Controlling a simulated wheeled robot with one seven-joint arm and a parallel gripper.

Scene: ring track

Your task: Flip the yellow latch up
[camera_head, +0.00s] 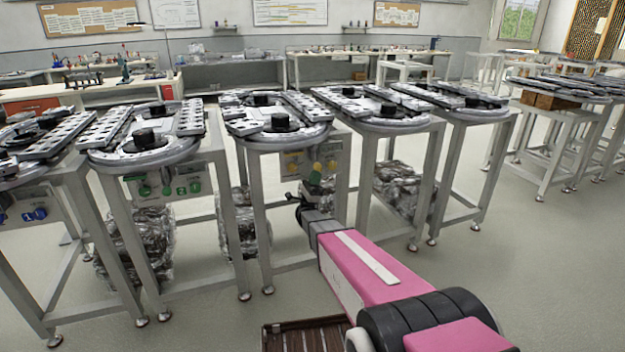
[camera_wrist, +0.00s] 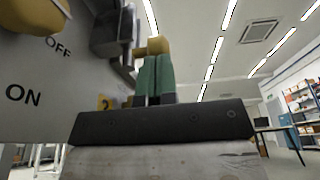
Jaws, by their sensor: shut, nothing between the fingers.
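The panel with yellow controls (camera_head: 292,162) hangs under the middle ring-track table in the head view. Yellow knobs (camera_head: 331,165) show on its right side. In the wrist view the grey panel (camera_wrist: 45,95) fills the left, with OFF and ON lettering and part of a yellow knob (camera_wrist: 32,14) at the top left. My gripper (camera_wrist: 153,62) has green fingers, shut and empty, pointing up beside the panel. A small yellow piece (camera_wrist: 155,45), likely the latch, shows at the fingertips. I cannot tell whether they touch. In the head view my gripper (camera_head: 309,186) is close to the panel, its fingertips unclear.
A grey block-shaped fitting (camera_wrist: 112,35) stands out from the panel just left of the fingers. Table legs (camera_head: 362,180) stand close to my arm. Neighbouring tables carry green and blue control panels (camera_head: 165,185). The floor (camera_head: 540,270) at the right is clear.

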